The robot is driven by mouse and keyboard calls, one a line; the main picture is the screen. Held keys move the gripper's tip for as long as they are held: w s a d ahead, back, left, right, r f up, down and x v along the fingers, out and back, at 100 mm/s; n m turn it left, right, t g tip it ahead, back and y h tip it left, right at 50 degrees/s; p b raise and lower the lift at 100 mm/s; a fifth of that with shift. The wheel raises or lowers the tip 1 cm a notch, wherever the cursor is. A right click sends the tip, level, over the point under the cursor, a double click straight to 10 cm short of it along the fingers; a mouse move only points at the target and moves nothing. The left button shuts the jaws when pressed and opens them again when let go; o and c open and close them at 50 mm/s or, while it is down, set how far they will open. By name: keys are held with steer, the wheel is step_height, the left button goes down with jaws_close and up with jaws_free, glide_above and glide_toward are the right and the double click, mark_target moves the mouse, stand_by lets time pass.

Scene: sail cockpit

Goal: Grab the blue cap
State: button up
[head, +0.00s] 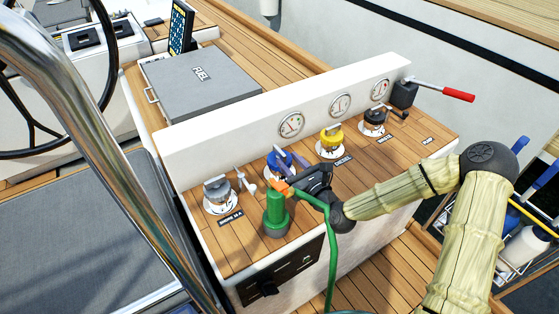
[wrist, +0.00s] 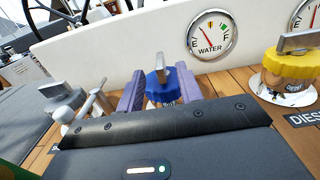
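The blue cap (head: 277,163) sits on the wooden console top, below the first gauge, with a grey handle on top. It also shows in the wrist view (wrist: 160,90), in front of the water gauge. My gripper (wrist: 161,88) is open, with one purple finger on each side of the cap. I cannot tell whether either finger touches it. In the head view my gripper (head: 291,159) reaches in from the right, and partly hides the cap.
A silver cap (head: 217,190) with a small grey valve stands to the left, a yellow cap (head: 331,139) and a black cap (head: 374,118) to the right. A green hose nozzle (head: 276,212) stands close in front. A white gauge panel (head: 240,127) rises behind. A red-handled lever (head: 456,94) is at the far right.

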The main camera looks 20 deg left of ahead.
mark_target(274, 145)
steer(key=shift+a, duration=0.1)
steer(key=shift+x, duration=2.85)
jaws_close()
